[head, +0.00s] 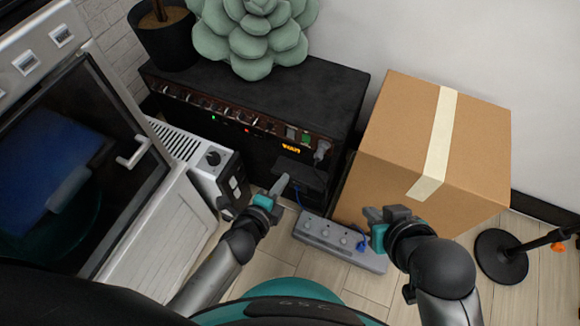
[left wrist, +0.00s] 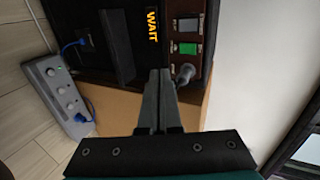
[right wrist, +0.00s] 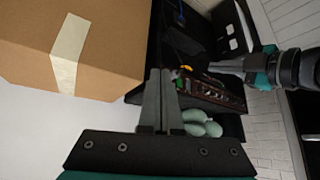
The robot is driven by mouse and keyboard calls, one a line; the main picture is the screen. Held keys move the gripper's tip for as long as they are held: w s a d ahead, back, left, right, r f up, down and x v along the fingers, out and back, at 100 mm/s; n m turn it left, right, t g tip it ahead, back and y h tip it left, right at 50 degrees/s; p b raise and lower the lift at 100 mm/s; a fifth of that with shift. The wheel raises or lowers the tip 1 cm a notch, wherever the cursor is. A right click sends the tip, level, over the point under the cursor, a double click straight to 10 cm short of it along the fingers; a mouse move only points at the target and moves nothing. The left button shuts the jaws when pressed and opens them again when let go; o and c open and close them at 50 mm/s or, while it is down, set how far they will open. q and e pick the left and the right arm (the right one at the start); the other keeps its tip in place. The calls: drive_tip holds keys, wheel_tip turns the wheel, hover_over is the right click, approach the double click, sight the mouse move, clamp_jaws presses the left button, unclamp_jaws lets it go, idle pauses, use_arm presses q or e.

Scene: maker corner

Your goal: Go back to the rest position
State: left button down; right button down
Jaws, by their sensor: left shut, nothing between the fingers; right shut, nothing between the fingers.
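My left gripper (head: 278,188) is shut and empty in the head view, in front of the black amplifier (head: 330,95) and above the floor. In the left wrist view its fingers (left wrist: 158,85) are pressed together, with the amplifier's panel behind them. My right gripper (head: 378,217) is in front of the cardboard box (head: 400,140), near the grey power strip (head: 315,235). In the right wrist view its fingers (right wrist: 158,85) are together with nothing between them. Both arms reach forward, apart from each other.
A white appliance with a glass door (head: 85,150) stands at the left, with a smaller white unit (head: 200,165) beside it. A plant pot (head: 165,35) and a green succulent (head: 250,40) are on the amplifier. A black round stand base (head: 502,257) is on the floor at right.

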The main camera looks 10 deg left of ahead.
use_arm(q)
drive_tip(key=shift+s+a+r, duration=0.1)
drive_tip(key=shift+s+a, duration=0.05)
drive_tip(key=shift+s, duration=0.4)
drive_tip(key=shift+s+a+r, duration=0.1)
drive_tip(key=shift+s+a, duration=0.05)
drive_tip(key=shift+s, duration=0.35)
